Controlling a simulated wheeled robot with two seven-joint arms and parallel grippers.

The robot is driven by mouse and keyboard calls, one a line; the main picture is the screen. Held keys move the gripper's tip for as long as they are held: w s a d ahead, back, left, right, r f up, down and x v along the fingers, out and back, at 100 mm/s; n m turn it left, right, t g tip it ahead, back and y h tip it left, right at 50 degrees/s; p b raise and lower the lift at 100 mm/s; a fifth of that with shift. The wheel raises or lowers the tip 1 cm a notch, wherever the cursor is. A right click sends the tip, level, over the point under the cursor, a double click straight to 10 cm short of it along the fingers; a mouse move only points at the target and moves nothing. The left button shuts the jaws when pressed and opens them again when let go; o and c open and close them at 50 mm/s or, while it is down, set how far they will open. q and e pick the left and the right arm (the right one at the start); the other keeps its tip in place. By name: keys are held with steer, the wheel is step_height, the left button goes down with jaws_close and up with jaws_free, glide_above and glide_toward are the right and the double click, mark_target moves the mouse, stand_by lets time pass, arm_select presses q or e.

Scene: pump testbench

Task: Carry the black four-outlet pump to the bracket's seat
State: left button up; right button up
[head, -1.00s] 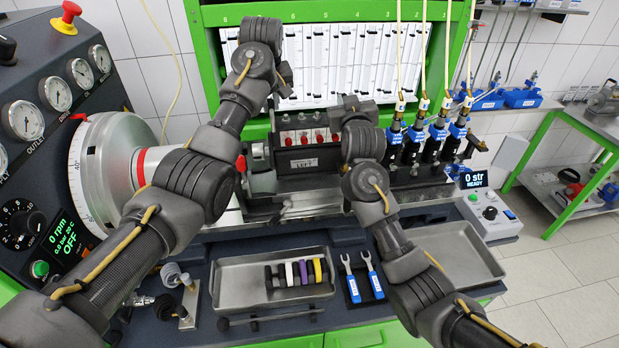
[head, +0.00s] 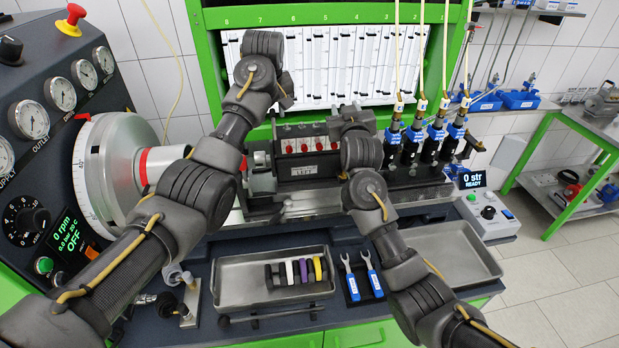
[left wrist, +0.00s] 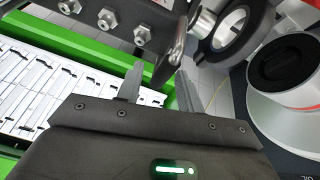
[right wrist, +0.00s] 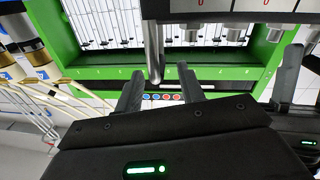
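The black four-outlet pump (head: 302,171), with red-capped outlets and a "LEFT" label, is level at the middle of the bench, above or on the dark bracket (head: 310,206). Its underside is hidden, so I cannot tell whether it touches the seat. My left gripper (left wrist: 159,85) has its partly closed fingers around a grey metal handle (left wrist: 171,52) at one pump end. My right gripper (right wrist: 160,88) is likewise around the handle (right wrist: 153,50) at the other end. Some gap shows beside each handle, but pump and grippers move together. In the head view, my arms hide the pump's ends.
A drum with a dial (head: 125,165) stands close on the left. Blue injectors (head: 433,140) with hoses stand close on the right. In front lie a tray (head: 235,285) with coloured rings, two blue forks (head: 366,280) and an empty tray (head: 465,255).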

arm_select(q)
steer(key=shift+w+f, duration=0.1)
steer(key=shift+w, duration=0.1)
arm_select(e)
steer(key=shift+w+f, duration=0.15)
steer(key=shift+w, duration=0.1)
arm_select(q)
steer(key=v, duration=0.7)
arm_select(e)
steer(key=shift+s, duration=0.1)
steer(key=s, duration=1.2)
steer(key=shift+d, duration=0.45)
arm_select(q)
steer(key=shift+s, duration=0.1)
